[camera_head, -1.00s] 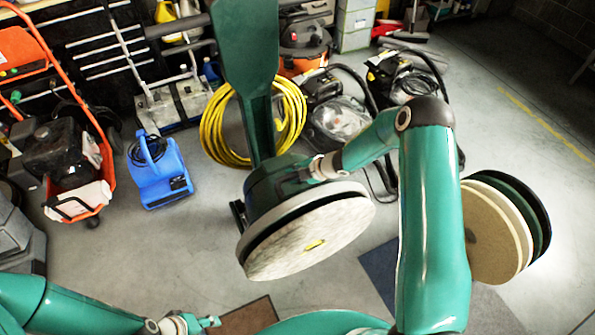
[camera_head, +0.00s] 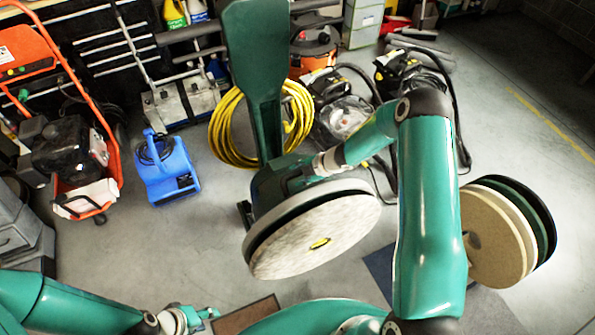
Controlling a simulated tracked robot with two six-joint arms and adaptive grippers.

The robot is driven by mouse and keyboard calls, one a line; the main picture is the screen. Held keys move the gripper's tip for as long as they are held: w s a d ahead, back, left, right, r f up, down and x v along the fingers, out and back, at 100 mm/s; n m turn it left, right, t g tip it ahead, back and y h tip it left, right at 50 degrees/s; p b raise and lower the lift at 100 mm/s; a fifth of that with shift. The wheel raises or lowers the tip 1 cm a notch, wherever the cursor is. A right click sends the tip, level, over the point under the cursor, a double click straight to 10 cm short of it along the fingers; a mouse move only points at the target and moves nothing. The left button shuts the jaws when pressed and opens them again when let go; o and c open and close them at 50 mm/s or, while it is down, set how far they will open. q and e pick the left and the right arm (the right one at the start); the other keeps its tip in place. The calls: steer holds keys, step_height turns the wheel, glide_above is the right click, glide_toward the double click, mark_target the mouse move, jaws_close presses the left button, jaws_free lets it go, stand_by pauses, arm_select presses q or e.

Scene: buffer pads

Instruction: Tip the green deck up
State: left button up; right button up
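The green deck (camera_head: 268,182) of a floor machine is tipped up, with its dark green handle (camera_head: 253,75) rising behind it. A round pale, mottled pad (camera_head: 305,246) with a yellow centre is on its underside and faces me. My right arm reaches over from the right, and my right gripper (camera_head: 322,165) is at the deck's upper right edge. Its fingertips are partly hidden against the deck, so its grip is unclear. My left gripper (camera_head: 198,318) is low at the bottom left, apart from the deck; its finger opening is too small to judge.
Several round pads, the front one beige (camera_head: 490,240), stand tilted at the right. A brown mat (camera_head: 250,313) and a dark blue mat (camera_head: 379,265) lie on the floor. A blue blower (camera_head: 168,175), an orange machine (camera_head: 75,150) and a yellow hose (camera_head: 222,128) stand behind.

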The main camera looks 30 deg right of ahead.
steer(key=shift+d+r, duration=0.2)
steer(key=shift+r, duration=0.05)
steer(key=shift+r, duration=0.15)
steer(key=v, duration=1.1)
steer(key=shift+s, duration=0.25)
